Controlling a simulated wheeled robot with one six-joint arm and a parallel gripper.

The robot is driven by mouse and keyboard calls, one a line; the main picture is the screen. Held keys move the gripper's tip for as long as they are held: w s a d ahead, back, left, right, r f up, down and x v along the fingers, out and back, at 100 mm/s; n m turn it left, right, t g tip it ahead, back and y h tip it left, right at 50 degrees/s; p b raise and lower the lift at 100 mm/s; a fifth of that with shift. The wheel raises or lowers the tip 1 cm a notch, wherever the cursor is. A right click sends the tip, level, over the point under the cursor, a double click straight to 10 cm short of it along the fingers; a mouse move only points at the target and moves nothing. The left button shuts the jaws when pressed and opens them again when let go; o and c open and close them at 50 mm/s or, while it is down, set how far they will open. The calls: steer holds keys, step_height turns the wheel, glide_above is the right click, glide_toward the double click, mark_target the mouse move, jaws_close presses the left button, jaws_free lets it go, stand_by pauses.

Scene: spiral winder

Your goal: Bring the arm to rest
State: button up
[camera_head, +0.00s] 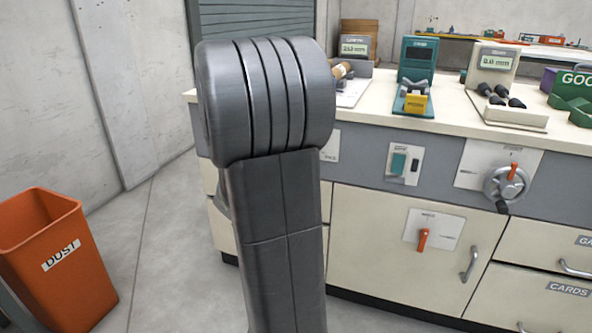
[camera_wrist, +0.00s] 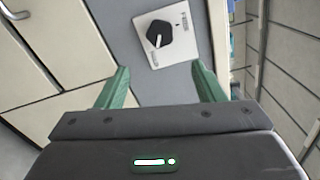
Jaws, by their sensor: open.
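My gripper (camera_wrist: 161,88) shows in the wrist view with its two green fingers spread apart. It is open and nothing is between the fingers. A white plate with a black knob (camera_wrist: 159,36) is on the grey panel beyond the fingertips, apart from them. In the head view my dark grey arm (camera_head: 277,210) stands upright in the middle. My gripper does not show in the head view, and the arm hides part of the bench behind it.
The bench (camera_head: 360,130) carries instruments, including a teal device (camera_head: 417,62) and a scale-like display unit (camera_head: 494,62). Its front has a crank wheel (camera_head: 506,184), an orange switch (camera_head: 422,239) and drawers. An orange dust bin (camera_head: 55,262) stands at left. Floor between is clear.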

steer(key=b+x, duration=0.2)
steer(key=x, duration=1.2)
steer(key=shift+b, duration=0.3)
steer(key=shift+s, duration=0.1)
